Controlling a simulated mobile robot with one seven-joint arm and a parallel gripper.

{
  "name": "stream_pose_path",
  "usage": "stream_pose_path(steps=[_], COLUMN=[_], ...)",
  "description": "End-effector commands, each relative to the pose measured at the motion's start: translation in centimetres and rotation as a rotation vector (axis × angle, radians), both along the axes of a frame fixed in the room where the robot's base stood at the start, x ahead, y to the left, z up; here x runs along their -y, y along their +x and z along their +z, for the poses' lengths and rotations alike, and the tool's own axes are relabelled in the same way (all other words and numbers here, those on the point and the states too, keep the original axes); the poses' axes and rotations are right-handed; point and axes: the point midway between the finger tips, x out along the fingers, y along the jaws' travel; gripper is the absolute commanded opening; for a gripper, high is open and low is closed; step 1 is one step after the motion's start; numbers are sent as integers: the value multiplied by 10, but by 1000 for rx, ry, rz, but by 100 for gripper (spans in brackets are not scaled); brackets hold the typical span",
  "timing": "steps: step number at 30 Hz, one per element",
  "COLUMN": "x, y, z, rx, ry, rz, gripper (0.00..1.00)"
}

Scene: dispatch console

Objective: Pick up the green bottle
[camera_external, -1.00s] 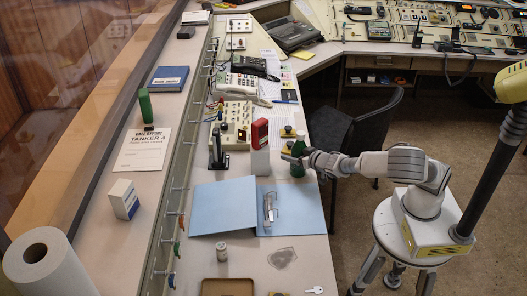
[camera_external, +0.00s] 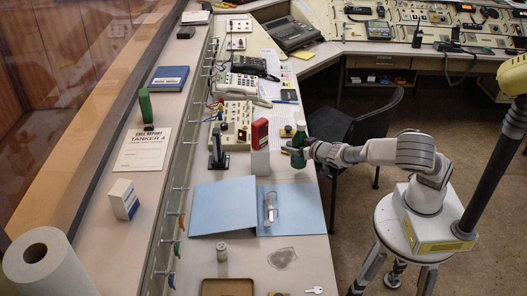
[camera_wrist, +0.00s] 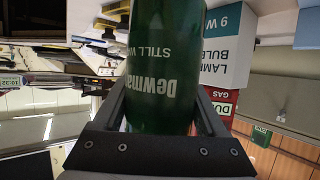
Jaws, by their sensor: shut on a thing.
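The green bottle (camera_external: 299,139) is upright at the right edge of the long desk, just right of a red-and-white box. In the wrist view the bottle (camera_wrist: 155,60) fills the middle, with pale lettering on its side. My gripper (camera_external: 297,151) reaches in from the right and is shut on the bottle's body; in the wrist view my gripper's fingers (camera_wrist: 163,108) lie on both sides of it. The bottle looks slightly above the desk top. Its cap is out of the wrist view.
An open blue binder (camera_external: 223,207) lies in front, and a switch panel (camera_external: 236,124) is farther left. A dark chair (camera_external: 360,128) stands right of the desk.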

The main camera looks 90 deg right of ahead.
Motion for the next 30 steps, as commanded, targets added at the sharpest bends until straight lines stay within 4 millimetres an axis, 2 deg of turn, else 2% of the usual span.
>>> stream_pose_path(steps=[9,13,21,30], x=[40,50,58,62], y=[-62,-78,-89,-96], z=[47,53,64,68], rx=[6,7,6,2], ry=[7,5,-6,0], rz=[-7,0,4,1], gripper=[8,8,8,8])
